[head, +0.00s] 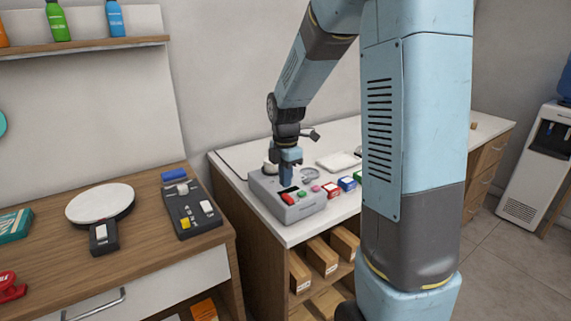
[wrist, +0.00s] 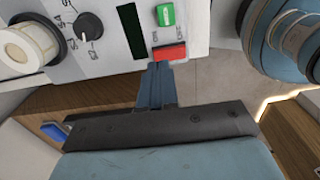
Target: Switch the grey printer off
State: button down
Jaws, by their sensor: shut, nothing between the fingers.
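The grey printer (head: 300,211) is a light grey box on the white counter. Its top and face carry a red button (wrist: 169,52), a green button (wrist: 166,15), a dark slot (wrist: 130,30) and a dark round knob (wrist: 88,25). In the head view the red button (head: 287,199) shows near the printer's front edge. My gripper (head: 287,184) points down over the printer. In the wrist view its blue fingers (wrist: 159,66) are together and empty, with tips right at the red button's lower edge. I cannot tell whether they touch it.
A white roll (wrist: 28,42) sits at the printer's side. Small coloured boxes (head: 330,190) stand right of the printer.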

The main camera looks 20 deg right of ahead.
aim_at(285, 195)
jog(key=shift+f, duration=1.55)
jog(key=shift+d, duration=0.1)
jog(key=shift+w+d+f, duration=0.1)
jog(key=shift+a, duration=0.25)
jog(key=shift+s, duration=0.25)
jog(key=shift+s+d+r, duration=0.2)
jog(key=shift+s+r, duration=0.1)
jog(key=shift+s, duration=0.25)
notch_tip(285, 195, up, 14)
jog(key=w, duration=0.2)
jog(key=shift+w+a+f, duration=0.15)
jog(key=shift+w+a, duration=0.05)
jog(key=shift+a, duration=0.1)
